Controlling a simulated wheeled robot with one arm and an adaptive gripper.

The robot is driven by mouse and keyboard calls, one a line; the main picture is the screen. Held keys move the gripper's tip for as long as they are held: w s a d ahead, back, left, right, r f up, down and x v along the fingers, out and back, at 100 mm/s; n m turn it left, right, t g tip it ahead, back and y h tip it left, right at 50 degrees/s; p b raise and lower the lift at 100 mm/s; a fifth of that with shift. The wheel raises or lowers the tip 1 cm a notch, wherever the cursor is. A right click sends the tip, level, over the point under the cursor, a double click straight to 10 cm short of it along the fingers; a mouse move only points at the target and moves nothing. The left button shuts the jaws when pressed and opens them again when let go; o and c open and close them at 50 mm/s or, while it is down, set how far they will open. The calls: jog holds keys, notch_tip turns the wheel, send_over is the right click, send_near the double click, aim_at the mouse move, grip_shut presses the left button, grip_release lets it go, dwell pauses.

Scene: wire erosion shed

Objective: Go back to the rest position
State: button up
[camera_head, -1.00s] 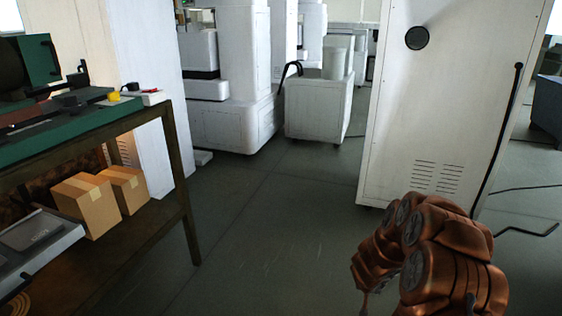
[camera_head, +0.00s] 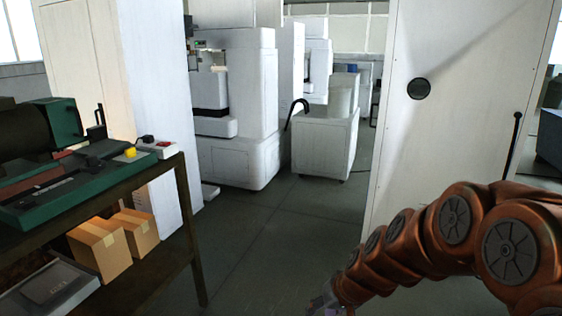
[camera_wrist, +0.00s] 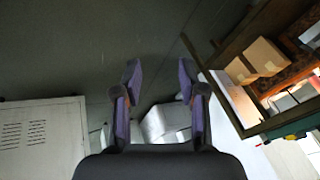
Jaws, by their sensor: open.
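My gripper (camera_wrist: 158,82) shows in the wrist view with its two purple-padded fingers spread apart and nothing between them. It is open and empty, with dark floor beyond the fingertips. In the head view my copper-coloured arm reaches in from the lower right, and only part of the gripper end (camera_head: 325,303) shows at the bottom edge. The fingertips are cut off there. No other object is named by the task.
A workbench (camera_head: 187,215) with a green machine (camera_head: 60,190) on top and cardboard boxes (camera_head: 102,250) on its shelf stands at left. A tall white cabinet (camera_head: 440,140) stands at right behind my arm. White machines (camera_head: 235,100) stand further back. The floor (camera_head: 270,240) between is clear.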

jog(key=s+d+r+g+h+p, duration=0.1)
jog(key=s+d+r+p, duration=0.2)
jog(key=s, duration=0.6)
jog(key=s+d+r+g+h+p, duration=0.1)
jog(key=s+d+r+g+p, duration=0.1)
jog(key=s+r, duration=0.6)
jog(key=s+d+r+g+h+p, duration=0.2)
jog(key=s+d+r+p, duration=0.1)
jog(key=s, duration=0.9)
notch_tip(320, 180, up, 3)
jog(key=shift+d+f+m+p, duration=0.15)
jog(key=shift+d+m+p, duration=0.2)
jog(key=shift+p, duration=0.3)
jog(key=shift+d, duration=0.1)
